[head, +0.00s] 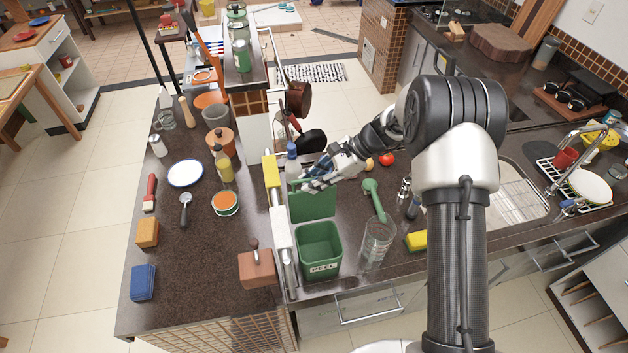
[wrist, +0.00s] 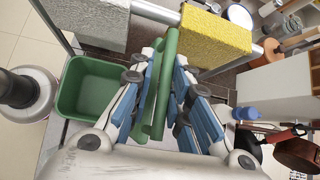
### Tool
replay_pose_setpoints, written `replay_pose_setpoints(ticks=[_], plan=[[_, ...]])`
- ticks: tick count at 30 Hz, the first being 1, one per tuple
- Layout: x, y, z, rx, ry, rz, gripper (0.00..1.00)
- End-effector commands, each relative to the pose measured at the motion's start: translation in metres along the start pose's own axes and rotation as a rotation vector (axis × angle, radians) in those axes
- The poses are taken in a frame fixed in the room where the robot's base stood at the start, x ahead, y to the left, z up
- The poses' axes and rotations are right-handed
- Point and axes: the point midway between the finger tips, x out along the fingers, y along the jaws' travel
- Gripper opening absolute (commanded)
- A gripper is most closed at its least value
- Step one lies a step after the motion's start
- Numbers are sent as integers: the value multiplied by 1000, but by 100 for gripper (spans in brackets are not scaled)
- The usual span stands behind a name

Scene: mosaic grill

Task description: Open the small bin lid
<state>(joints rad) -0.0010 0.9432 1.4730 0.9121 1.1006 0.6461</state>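The small green bin (head: 319,254) stands on the counter with its top open. Its green lid (head: 312,206) stands raised, roughly upright, at the bin's far side. In the wrist view the bin's open inside (wrist: 88,90) shows left of my fingers, and the lid (wrist: 160,88) appears nearly edge-on as a green strip. My gripper (head: 303,184) is at the lid's upper edge. In the wrist view my gripper (wrist: 165,75) has its blue-padded fingers on both sides of the lid, closed in on it. The exact contact is partly hidden.
A metal rail with a yellow sponge (head: 271,171) and a pale block (head: 280,228) runs left of the bin. A tomato (head: 387,159) and a dark pan (head: 311,141) lie behind.

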Motion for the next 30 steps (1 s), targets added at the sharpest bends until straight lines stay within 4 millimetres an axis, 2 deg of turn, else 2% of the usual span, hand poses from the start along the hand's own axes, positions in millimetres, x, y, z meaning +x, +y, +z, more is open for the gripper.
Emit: replay_pose_setpoints(ticks=[6,17,20,30], plan=[[-1,-2,0,-7,3,-6,30],[-5,-1,0,-4,1,-4,30],[-18,-2,0,-4,1,-7,30],[-89,-2,0,-5,3,-8,30]])
